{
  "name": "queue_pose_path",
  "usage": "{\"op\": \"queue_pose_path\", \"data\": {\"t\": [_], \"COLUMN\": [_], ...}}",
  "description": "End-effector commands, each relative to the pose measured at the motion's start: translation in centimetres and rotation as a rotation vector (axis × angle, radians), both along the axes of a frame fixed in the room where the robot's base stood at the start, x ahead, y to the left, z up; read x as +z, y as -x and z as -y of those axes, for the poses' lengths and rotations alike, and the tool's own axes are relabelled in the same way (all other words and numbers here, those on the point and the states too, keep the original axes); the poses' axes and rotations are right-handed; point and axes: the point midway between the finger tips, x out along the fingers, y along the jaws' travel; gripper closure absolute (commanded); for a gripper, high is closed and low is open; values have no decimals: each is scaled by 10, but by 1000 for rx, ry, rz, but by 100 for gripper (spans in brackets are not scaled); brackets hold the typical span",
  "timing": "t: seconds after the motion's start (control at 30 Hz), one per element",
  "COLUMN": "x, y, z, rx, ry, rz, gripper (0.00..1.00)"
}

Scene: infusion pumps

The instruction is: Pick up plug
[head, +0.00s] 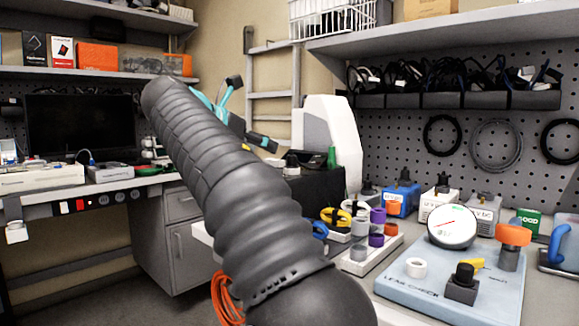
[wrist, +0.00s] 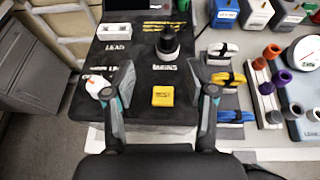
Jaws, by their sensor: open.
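A yellow block (wrist: 162,96) sits between my fingers. A black round-topped piece (wrist: 167,42) stands beyond it near the printed labels. A white piece with a red spot (wrist: 98,87) lies beside my left finger, partly close to it. A white block (wrist: 114,31) is at the mat's far left. My gripper (wrist: 165,78) is open and empty, its fingers spread over the mat. In the head view my arm hides much of this area.
Right of the mat are coiled yellow (wrist: 228,78) and blue (wrist: 232,117) cables, then a rack of coloured cylinders (wrist: 265,90). Pump boxes (head: 402,193) and a leak-check board with a gauge (head: 420,292) stand on the right bench. Floor shows at the wrist view's left.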

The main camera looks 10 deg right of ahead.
Motion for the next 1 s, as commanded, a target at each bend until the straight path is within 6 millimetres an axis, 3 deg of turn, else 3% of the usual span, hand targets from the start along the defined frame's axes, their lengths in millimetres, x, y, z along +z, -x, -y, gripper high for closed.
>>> {"op": "queue_pose_path", "data": {"t": [0.1,0.2,0.57,0.83,1.0], "x": [-12,-16,-26,-42,-43], "y": [-14,-23,-35,-52,-57], "z": [25,37,52,78,84], "rx": [-15,-17,-13,-12,-9], "ry": [0,0,0,0,-1], "rz": [-1,0,-1,0,0], "gripper": [44,44,44,44,44]}}
